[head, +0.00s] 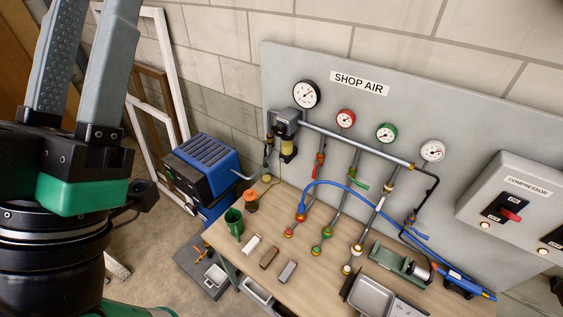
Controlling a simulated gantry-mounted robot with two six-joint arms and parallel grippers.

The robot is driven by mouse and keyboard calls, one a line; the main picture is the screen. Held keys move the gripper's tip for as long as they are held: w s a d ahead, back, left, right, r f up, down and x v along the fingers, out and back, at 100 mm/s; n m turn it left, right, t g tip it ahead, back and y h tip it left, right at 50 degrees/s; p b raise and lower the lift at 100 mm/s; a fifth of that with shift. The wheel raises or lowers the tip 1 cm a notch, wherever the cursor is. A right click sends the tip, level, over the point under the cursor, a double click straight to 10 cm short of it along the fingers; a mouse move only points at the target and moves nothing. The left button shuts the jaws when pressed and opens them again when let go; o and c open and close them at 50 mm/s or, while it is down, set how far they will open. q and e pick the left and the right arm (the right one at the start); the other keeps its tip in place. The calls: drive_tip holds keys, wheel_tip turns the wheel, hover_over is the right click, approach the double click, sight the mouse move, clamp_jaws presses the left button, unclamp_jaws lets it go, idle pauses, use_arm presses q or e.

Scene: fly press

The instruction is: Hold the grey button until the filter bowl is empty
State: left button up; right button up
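I cannot make out the grey button clearly. My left gripper (101,40) fills the left foreground, far to the left of the bowl. Its two grey fingers stand apart with a gap between them, and their tips run out of the top of the picture. Nothing shows between the visible parts. My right gripper is not in view.
The wooden bench (225,252) carries a green cup (234,222), an orange-topped jar (251,203), several small blocks and a metal tray (371,296). A blue hose (392,212) arches across the panel front. A blue machine (205,162) stands left of the bench.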

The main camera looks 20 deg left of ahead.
use_arm(q)
drive_tip(key=shift+c, duration=0.3)
clamp_jaws()
idle(1.4)
